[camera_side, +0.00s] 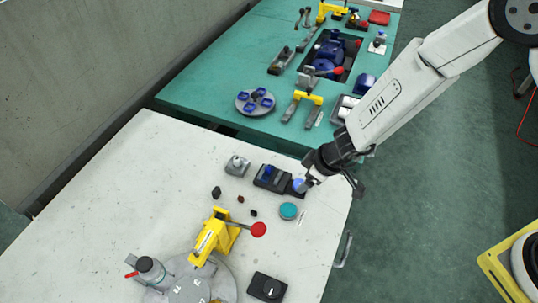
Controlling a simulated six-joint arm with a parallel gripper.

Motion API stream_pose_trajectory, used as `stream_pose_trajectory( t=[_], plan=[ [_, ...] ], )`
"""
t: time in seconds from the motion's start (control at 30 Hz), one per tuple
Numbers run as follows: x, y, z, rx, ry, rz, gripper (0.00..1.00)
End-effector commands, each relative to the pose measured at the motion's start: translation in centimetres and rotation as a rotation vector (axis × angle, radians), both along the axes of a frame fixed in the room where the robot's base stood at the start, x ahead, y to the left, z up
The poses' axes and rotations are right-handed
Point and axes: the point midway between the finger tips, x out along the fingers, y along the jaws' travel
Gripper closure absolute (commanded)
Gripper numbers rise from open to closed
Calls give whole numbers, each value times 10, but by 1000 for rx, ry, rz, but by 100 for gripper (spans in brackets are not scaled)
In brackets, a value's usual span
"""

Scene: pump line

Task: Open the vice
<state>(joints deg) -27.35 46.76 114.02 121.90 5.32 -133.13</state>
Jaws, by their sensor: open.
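My gripper (308,184) is at the right end of the white table, above or beside a dark block with a blue top (298,187). The jaws are open; I cannot tell whether they touch it. A second dark block with a blue part (269,177) sits just left of it. A yellow clamp-like device (214,238) with a red ball-ended lever (258,229) stands nearer the front, beside a grey round plate (205,284). I cannot tell for certain which of these is the vice, nor how far its jaws are apart.
A teal disc (288,211), a grey block (237,165), small dark pieces (216,192) and a black box (267,287) lie on the white table (110,205). Its left part is clear. A green table (205,85) with more fixtures stands behind.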

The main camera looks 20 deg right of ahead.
Motion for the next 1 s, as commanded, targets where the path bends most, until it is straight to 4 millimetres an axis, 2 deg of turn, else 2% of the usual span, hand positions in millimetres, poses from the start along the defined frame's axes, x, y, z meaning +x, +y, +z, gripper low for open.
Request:
stream_pose_trajectory(
  t=[0.1,0.5,1.0],
  plan=[
    [-3,-3,9,0,-1,0,16],
    [-8,-7,26,0,0,0,16],
    [-10,-9,31,0,0,-1,16]
  ],
)
